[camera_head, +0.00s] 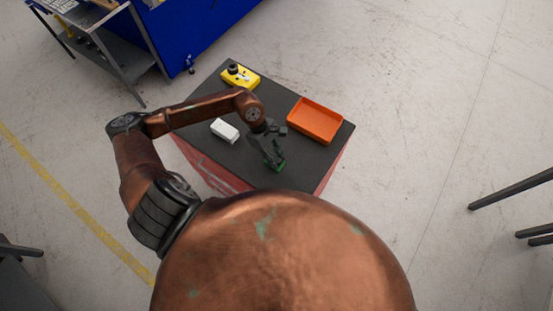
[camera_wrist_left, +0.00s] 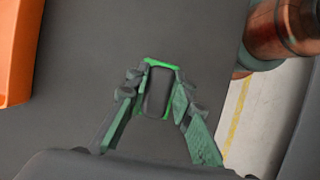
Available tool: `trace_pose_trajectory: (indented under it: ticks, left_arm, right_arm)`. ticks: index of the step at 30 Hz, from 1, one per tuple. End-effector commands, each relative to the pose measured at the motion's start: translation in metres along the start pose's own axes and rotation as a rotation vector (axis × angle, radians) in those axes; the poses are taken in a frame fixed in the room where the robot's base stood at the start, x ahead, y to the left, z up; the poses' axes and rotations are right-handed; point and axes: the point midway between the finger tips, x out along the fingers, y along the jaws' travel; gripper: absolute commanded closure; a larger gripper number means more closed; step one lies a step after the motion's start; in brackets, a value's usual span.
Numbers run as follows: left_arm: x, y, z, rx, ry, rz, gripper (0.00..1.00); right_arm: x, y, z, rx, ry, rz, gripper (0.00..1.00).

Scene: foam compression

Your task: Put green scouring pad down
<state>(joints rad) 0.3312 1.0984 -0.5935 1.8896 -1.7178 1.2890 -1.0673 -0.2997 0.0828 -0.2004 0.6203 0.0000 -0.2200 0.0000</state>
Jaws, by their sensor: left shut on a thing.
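The green scouring pad (camera_head: 279,167) shows as a small bright green patch at my left gripper (camera_head: 273,153), over the near part of the dark tabletop (camera_head: 200,93). In the left wrist view, the pad's green edge (camera_wrist_left: 162,63) shows between the two fingers of the left gripper (camera_wrist_left: 158,98), around a dark middle part. The fingers are shut on the pad from both sides and hide much of it. I cannot tell whether the pad touches the tabletop. My right gripper is in neither view.
An empty-looking orange tray (camera_head: 315,119) sits on the table's right; its side shows in the wrist view (camera_wrist_left: 15,55). A white block (camera_head: 224,130) lies left of the gripper. A yellow object (camera_head: 243,78) with a black top stands at the back. The tabletop around the gripper is clear.

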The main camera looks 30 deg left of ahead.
Motion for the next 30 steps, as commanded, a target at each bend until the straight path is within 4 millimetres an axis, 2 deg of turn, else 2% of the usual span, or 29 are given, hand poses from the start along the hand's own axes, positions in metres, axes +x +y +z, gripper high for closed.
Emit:
trace_pose_trajectory:
  ticks: [3, 14, 15, 22, 30]
  left_arm:
    - [0.010, 0.000, -0.004, -0.002, -0.002, 0.000, 0.98]
    - [0.016, 0.000, -0.007, 0.001, 0.000, 0.001, 0.98]
    - [0.016, 0.000, -0.007, 0.001, 0.000, 0.001, 0.78]
    - [0.015, 0.000, -0.007, 0.001, 0.000, 0.001, 0.62]
    - [0.015, 0.000, -0.006, 0.001, 0.000, 0.001, 0.61]
  right_arm:
    - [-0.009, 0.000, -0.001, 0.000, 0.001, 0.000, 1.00]
    - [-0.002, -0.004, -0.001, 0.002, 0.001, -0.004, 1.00]
    - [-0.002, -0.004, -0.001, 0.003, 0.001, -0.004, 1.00]
    - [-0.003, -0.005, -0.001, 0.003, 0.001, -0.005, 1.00]
    - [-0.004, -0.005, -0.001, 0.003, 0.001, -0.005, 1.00]
